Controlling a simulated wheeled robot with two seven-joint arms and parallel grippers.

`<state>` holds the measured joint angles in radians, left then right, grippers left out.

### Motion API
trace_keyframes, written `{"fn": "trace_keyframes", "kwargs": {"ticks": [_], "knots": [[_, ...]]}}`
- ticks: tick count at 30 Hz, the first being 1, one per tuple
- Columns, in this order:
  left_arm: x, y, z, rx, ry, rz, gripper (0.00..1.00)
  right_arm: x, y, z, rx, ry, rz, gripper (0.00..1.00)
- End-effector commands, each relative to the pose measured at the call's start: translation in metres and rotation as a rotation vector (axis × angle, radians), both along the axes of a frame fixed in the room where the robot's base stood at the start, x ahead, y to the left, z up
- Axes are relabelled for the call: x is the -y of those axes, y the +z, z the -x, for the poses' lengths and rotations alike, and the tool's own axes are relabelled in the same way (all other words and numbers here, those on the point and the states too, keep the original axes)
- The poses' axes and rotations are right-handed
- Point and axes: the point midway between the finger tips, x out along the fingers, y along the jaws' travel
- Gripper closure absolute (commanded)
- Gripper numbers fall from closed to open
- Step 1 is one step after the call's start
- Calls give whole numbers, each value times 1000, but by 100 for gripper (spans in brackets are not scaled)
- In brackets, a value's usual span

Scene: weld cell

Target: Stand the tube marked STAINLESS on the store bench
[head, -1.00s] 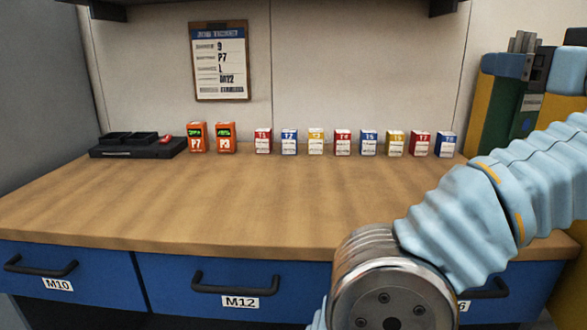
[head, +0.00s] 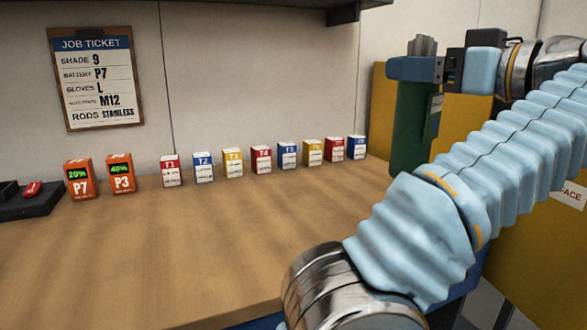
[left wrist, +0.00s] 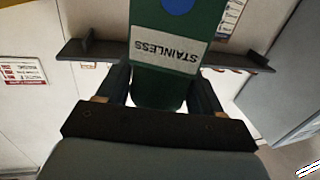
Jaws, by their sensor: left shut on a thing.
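The green tube marked STAINLESS (head: 412,128) is upright in the head view, at the right end of the bench. My left gripper (head: 416,68) is shut on its upper part. The left wrist view shows the tube (left wrist: 160,85) between the two fingers, with its white STAINLESS label upside down in the picture. The wood-topped store bench (head: 200,255) fills the lower left of the head view. The tube's lower end shows near the bench's right edge; I cannot tell whether it touches the top. My right gripper is not in view.
Two orange batteries, P7 (head: 79,180) and P3 (head: 121,174), and a row of small coloured boxes (head: 261,160) stand along the back. A black tray (head: 35,203) is at the left. A job ticket (head: 97,80) hangs on the wall. The bench's front and middle are bare.

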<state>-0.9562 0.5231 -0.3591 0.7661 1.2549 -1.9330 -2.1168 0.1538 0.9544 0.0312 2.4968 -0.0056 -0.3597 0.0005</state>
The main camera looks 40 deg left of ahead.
Motion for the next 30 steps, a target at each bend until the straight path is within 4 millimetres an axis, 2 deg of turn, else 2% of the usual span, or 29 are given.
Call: {"fn": "trace_keyframes", "kwargs": {"ticks": [5,15,19,27,30], "knots": [[-11,-7,-8,0,3,-1,100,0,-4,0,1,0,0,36],[-72,-42,-60,0,5,-2,100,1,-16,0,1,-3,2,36],[-84,-66,-71,-1,1,-2,100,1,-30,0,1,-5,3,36],[-96,-82,-82,2,-1,-2,100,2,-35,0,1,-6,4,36],[-102,-94,-87,0,2,-3,100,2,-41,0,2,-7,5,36]]}}
